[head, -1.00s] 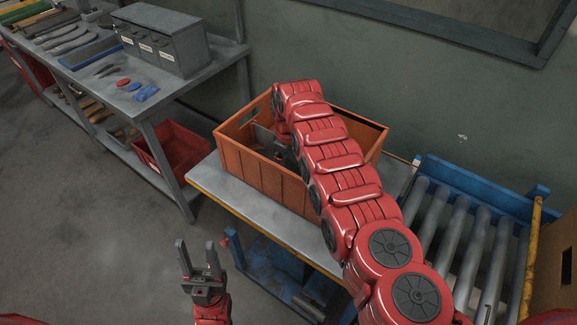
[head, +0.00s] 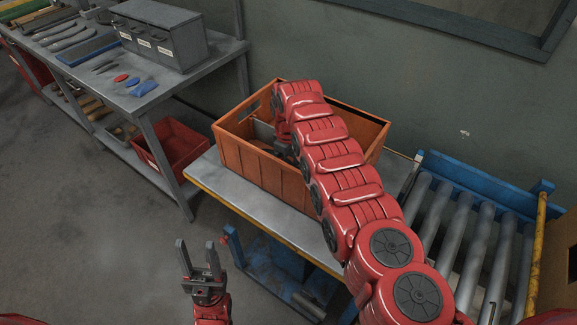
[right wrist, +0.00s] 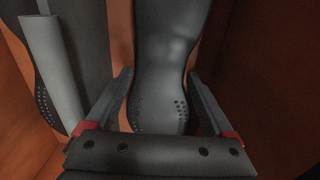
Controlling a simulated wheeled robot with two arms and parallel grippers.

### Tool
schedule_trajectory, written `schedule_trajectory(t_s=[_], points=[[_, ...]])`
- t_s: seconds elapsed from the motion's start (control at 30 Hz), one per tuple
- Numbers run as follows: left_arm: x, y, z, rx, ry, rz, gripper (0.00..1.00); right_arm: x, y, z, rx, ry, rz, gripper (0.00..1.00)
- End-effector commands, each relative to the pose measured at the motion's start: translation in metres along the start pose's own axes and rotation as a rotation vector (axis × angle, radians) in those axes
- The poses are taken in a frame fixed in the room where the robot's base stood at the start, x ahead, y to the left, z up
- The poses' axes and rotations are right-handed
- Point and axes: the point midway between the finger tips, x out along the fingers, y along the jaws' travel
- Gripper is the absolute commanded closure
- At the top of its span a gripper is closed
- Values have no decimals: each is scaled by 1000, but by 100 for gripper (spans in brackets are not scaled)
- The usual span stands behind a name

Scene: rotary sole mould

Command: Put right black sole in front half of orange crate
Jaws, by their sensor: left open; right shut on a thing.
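The orange crate (head: 262,168) stands on the grey table in the head view. My right arm reaches over it, and its gripper is mostly hidden inside the crate. In the right wrist view my right gripper (right wrist: 160,78) is shut on a black sole (right wrist: 166,45), with one finger on each side of it. The sole hangs between the crate's orange walls; whether it touches the bottom cannot be told. A second dark sole (right wrist: 88,50) shows to the left, beside a grey bar (right wrist: 55,65). My left gripper (head: 197,247) is open and empty, in front of the table.
The crate's table (head: 225,190) has bare room at its left end. A blue roller conveyor (head: 470,235) stands to the right. A workbench (head: 165,92) with a grey drawer box (head: 158,42) is at the back left, with a red bin (head: 172,150) below it.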

Motion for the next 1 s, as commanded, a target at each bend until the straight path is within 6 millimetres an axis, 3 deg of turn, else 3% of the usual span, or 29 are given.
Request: schedule_trajectory(t_s=[0.23,0.27,0.33,0.67,0.93,1.0], points=[[-7,0,1,0,0,0,50,7,0,0,0,1,0,82],[-7,0,1,0,0,0,50,7,0,0,0,1,0,11],[-6,0,1,0,0,0,50,6,0,0,0,1,0,0],[-4,0,1,0,0,0,50,3,0,0,0,1,1,0],[15,-1,-2,0,0,0,50,-27,0,0,0,1,1,0],[6,0,-1,0,0,0,50,-34,1,-1,1,5,4,0]])
